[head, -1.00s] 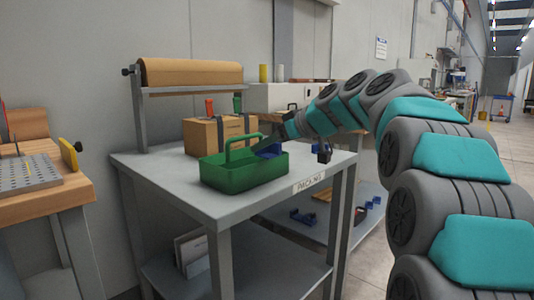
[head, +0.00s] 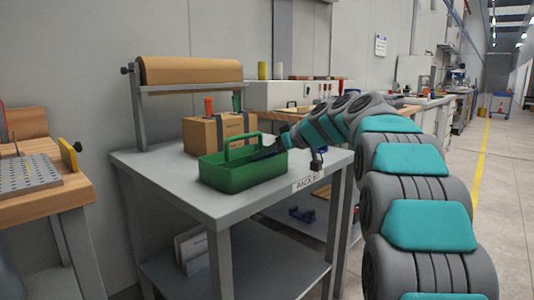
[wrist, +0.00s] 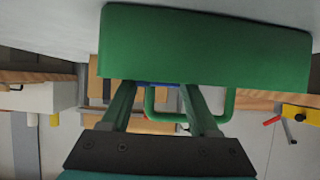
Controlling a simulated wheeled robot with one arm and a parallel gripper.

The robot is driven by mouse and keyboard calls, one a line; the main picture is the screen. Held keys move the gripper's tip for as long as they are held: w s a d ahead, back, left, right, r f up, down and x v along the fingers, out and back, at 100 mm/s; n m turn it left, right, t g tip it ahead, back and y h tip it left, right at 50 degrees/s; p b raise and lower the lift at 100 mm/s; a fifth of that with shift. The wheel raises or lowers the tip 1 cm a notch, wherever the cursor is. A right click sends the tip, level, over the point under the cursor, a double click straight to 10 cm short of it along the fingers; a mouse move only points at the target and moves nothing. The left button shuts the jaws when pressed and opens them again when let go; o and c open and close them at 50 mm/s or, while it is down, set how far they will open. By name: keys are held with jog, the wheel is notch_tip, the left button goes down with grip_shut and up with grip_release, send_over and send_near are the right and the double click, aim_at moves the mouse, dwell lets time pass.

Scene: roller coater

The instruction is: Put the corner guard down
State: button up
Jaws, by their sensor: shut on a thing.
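The green tote (head: 243,174) with a loop handle stands on the grey packing table (head: 215,207). My gripper (head: 264,153) reaches down into the right end of the tote from the right. In the wrist view the tote wall (wrist: 205,48) hides the fingertips. A thin strip of blue, the corner guard (wrist: 158,83), shows between the fingers at the wall's edge. My gripper is shut on it. Most of the guard is hidden, so I cannot tell whether it touches the tote floor.
A strapped cardboard box (head: 218,132) stands behind the tote, with a red-handled tool on it. A brown paper roll (head: 190,70) is on a stand at the back left. The table's front left is clear. A lower shelf (head: 255,262) is below. A wooden bench (head: 45,200) is at left.

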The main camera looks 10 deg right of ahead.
jog(key=shift+f+b, duration=0.65)
jog(key=shift+b, duration=0.25)
jog(key=o, duration=1.3)
jog(key=shift+r+p, duration=0.45)
jog(key=shift+p, duration=0.2)
jog(key=v, duration=1.2)
jog(key=shift+r, duration=0.1)
